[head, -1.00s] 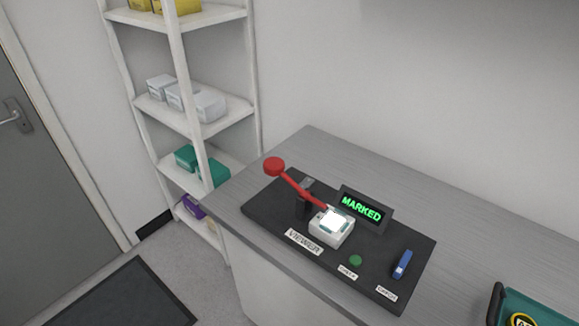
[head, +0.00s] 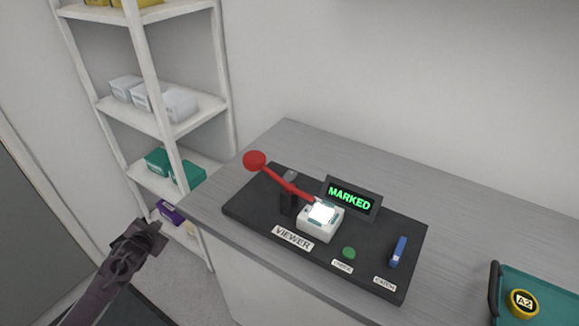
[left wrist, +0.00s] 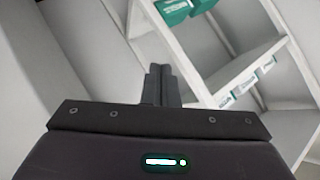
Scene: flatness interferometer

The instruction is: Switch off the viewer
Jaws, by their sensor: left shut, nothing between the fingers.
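The viewer (head: 320,222) is a white block with a bright lit window on a black base plate (head: 374,276); a label reading VIEWER (head: 293,238) lies in front of it. A red lever (head: 284,184) with a round red knob slants up to the left beside the viewer, near a dark post. A display (head: 350,198) behind reads MARKED in green. My left gripper (head: 155,232) is shut and empty, left of the bench and apart from it. Its closed fingers also show in the left wrist view (left wrist: 160,84). My right gripper is out of view.
A green button (head: 348,253) and a blue switch (head: 398,251) sit on the plate's right side. A teal tray (head: 555,292) with a yellow roll stands at right on the grey bench (head: 450,215). White shelves (head: 180,112) with boxes stand behind left.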

